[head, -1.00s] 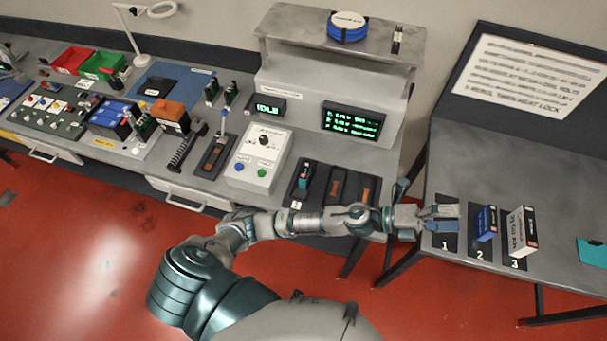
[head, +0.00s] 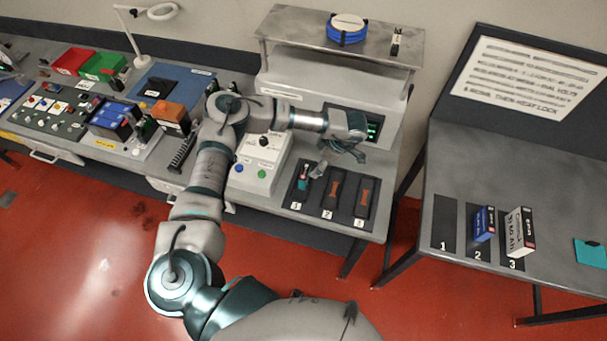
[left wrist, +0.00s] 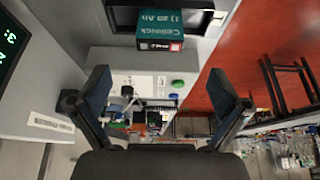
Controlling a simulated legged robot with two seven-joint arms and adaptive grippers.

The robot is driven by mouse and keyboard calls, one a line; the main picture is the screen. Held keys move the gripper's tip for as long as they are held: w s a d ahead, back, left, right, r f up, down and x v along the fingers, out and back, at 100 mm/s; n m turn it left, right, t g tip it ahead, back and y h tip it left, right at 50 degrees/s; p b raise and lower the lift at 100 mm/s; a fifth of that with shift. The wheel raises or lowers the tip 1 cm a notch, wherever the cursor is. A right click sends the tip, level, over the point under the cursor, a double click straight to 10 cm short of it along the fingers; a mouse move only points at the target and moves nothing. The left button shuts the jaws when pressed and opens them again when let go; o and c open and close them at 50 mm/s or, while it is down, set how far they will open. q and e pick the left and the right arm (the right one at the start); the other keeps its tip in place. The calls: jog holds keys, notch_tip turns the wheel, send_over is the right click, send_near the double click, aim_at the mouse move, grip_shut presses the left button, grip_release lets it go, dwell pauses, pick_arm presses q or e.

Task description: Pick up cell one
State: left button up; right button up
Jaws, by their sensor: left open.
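Cell one, a teal cell (head: 304,177), stands in slot 1 of the dark three-bay holder (head: 333,193) at the bench's front right. The left wrist view also shows the teal cell (left wrist: 160,25), with white lettering and a dark red end, at the top centre beyond the fingers. My left gripper (head: 339,164) is open and empty, just above and to the right of the cell, apart from it. In the wrist view my left gripper (left wrist: 162,92) has its two fingers spread wide. My right gripper is not in view.
The right table has an empty marked place 1 (head: 445,225), a blue box (head: 484,224) on place 2 and a white box (head: 520,232) on place 3. A control box (head: 260,163) stands left of the holder. A raised shelf (head: 300,40) and display are behind my gripper.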

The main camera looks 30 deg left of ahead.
aim_at(305, 176)
pick_arm(q)
jog(key=x, duration=0.3)
jog(key=p+x, duration=0.1)
jog(key=x, duration=0.1)
jog(key=shift+d+f, duration=0.15)
jog(key=shift+d, duration=0.3)
jog(key=shift+a+f, duration=0.1)
jog(key=shift+f, duration=0.55)
jog(key=shift+s+a+f+p, duration=0.1)
jog(key=shift+a+f+p, duration=0.05)
jog(key=shift+f+p, duration=0.2)
jog(key=a+f, duration=0.1)
jog(key=f, duration=0.1)
jog(key=a+f+p, duration=0.1)
jog(key=a+f, duration=0.1)
jog(key=shift+s, duration=0.1)
jog(key=shift+a+f, duration=0.1)
jog(key=shift+f, duration=0.05)
jog(key=shift+d, duration=0.4)
jog(key=c, duration=1.2)
jog(key=shift+c, duration=1.1)
jog(key=shift+a, duration=0.1)
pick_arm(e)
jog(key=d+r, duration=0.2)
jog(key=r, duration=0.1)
